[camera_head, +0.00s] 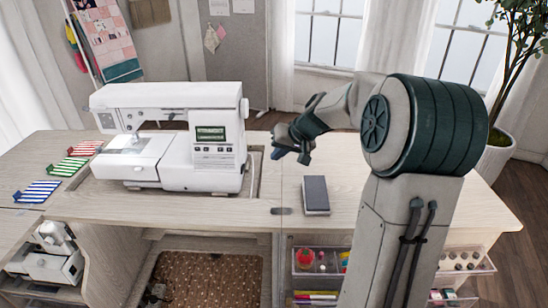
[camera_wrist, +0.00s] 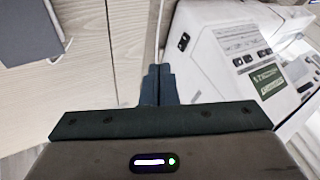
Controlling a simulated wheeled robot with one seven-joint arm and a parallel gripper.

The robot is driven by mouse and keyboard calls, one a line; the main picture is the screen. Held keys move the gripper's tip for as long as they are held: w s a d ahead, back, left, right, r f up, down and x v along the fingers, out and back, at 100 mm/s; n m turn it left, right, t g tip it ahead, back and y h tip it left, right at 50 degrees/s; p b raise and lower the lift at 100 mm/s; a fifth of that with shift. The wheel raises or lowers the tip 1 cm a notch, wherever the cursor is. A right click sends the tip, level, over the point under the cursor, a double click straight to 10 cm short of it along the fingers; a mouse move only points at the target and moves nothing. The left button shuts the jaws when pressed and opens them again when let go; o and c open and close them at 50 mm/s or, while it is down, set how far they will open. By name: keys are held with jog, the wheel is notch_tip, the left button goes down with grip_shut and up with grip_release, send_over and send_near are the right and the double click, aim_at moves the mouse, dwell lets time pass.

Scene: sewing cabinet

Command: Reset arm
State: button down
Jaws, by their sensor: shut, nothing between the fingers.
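My gripper (camera_head: 284,154) is at the end of my raised arm in the head view, above the cabinet top and just right of the sewing machine. It is shut and empty. In the wrist view its closed fingers (camera_wrist: 158,84) meet at the middle, above a seam in the tabletop. The white sewing machine (camera_head: 172,136) stands upright in the cabinet recess. It also shows at the right of the wrist view (camera_wrist: 245,62), apart from the fingers.
A dark grey box-like item (camera_head: 315,195) lies on the cabinet top (camera_head: 350,180) below my arm. Striped red, green and blue pieces (camera_head: 62,167) lie left of the machine. Open bins (camera_head: 318,262) sit under the top. A potted plant (camera_head: 494,155) stands at the right.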

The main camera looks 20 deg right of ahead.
dwell(0.4)
jog(key=s+a+r+g+h+p, duration=0.1)
jog(key=s+r+p, duration=0.3)
jog(key=s, duration=0.6)
jog(key=s+a+r+n+g+h+p, duration=0.1)
jog(key=s+a+r+p, duration=0.3)
jog(key=s, duration=0.6)
jog(key=s+a+r+g+h+p, duration=0.1)
jog(key=s+a+r+h+p, duration=0.1)
jog(key=s, duration=0.8)
notch_tip(320, 180, up, 2)
jog(key=a+p, duration=0.1)
jog(key=p, duration=0.2)
jog(key=shift+n, duration=0.4)
